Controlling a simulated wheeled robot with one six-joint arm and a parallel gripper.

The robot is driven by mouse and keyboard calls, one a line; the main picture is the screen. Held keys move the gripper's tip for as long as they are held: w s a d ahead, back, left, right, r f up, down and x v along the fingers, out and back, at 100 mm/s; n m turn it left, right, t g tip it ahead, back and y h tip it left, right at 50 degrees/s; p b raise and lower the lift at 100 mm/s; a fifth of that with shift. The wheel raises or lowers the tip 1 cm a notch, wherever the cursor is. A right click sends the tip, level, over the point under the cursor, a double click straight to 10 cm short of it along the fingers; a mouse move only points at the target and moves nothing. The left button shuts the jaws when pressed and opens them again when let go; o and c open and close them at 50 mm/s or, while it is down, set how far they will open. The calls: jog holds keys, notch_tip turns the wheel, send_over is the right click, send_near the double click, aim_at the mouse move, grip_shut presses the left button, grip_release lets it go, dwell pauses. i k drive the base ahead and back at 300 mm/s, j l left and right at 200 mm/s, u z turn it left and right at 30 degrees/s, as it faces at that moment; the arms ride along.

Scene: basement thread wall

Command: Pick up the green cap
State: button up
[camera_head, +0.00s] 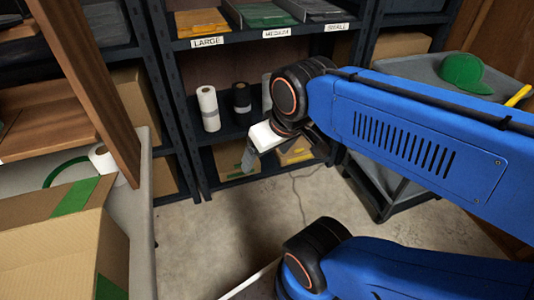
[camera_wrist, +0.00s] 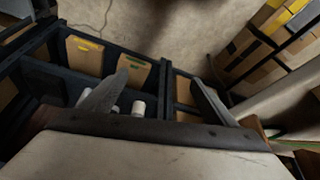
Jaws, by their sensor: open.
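The green cap (camera_head: 463,72) rests on the grey top of a cart (camera_head: 425,68) at the upper right of the head view, its brim pointing to the right. My gripper (camera_head: 248,160) is in the middle of the head view, in front of the shelving and well to the left of the cap. In the wrist view my gripper (camera_wrist: 160,82) shows two fingers spread apart with nothing between them. The cap does not show in the wrist view. My arm covers part of the cart in the head view.
A yellow-handled item (camera_head: 518,95) lies beside the cap. Dark shelving (camera_head: 185,110) holds rolls, boxes and labelled trays. A cardboard box (camera_head: 60,240) and a tape roll (camera_head: 102,157) are on the left table. Bare concrete floor (camera_head: 190,245) lies between.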

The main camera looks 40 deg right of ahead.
aim_at(466, 71)
jog(key=z, duration=2.25)
